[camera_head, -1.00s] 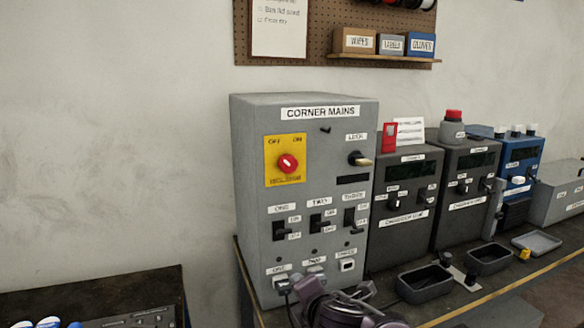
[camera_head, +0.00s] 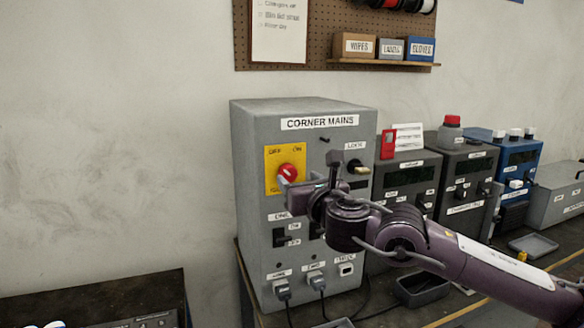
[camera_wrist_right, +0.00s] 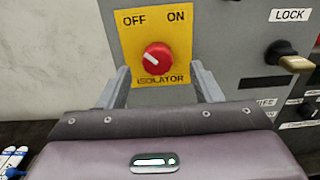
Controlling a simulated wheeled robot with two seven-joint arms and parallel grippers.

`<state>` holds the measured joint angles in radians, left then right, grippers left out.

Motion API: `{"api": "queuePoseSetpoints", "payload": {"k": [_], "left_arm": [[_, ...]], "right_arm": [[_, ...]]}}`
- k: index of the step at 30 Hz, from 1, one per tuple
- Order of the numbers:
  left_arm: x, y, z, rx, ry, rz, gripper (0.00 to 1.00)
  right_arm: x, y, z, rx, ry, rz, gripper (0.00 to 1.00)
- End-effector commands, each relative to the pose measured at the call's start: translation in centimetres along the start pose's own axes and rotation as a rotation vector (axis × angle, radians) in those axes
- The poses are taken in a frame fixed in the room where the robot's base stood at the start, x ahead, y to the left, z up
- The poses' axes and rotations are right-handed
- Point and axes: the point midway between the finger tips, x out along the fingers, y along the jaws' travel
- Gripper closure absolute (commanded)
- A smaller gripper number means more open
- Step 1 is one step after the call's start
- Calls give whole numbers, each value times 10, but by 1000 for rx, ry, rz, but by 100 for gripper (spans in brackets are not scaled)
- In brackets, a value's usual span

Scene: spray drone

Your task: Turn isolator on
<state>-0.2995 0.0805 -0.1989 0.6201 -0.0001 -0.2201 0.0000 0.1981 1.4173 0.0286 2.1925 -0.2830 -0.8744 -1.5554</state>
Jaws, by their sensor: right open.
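The isolator is a red round knob (camera_head: 288,172) on a yellow plate (camera_head: 271,160) on the front of the grey CORNER MAINS box (camera_head: 310,109). In the right wrist view the knob (camera_wrist_right: 157,59) has a white mark pointing up and left, toward OFF; ON is at upper right. My right gripper (camera_head: 293,184) is in front of the box, just below the knob in the head view. In the wrist view its two fingers are apart, one on each side of the knob and slightly low (camera_wrist_right: 163,82). Contact with the knob cannot be told. My left gripper is not in view.
A black LOCK switch with a brass handle (camera_wrist_right: 295,63) is right of the plate. Switches and plugged cables (camera_head: 283,290) are lower on the box. Grey chargers (camera_head: 405,180) and trays (camera_head: 420,288) stand on the bench to the right. Bare wall is left.

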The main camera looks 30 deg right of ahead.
Motion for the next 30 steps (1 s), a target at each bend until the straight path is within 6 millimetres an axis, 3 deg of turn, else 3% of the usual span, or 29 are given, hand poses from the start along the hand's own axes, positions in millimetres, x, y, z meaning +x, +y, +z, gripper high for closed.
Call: {"api": "queuePoseSetpoints", "payload": {"k": [12,23,30], "left_arm": [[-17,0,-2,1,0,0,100],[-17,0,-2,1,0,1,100],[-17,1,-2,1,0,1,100]], "right_arm": [[37,3,0,2,0,4,41],[41,4,-1,-2,0,5,41],[41,4,-1,-2,0,5,70]]}}
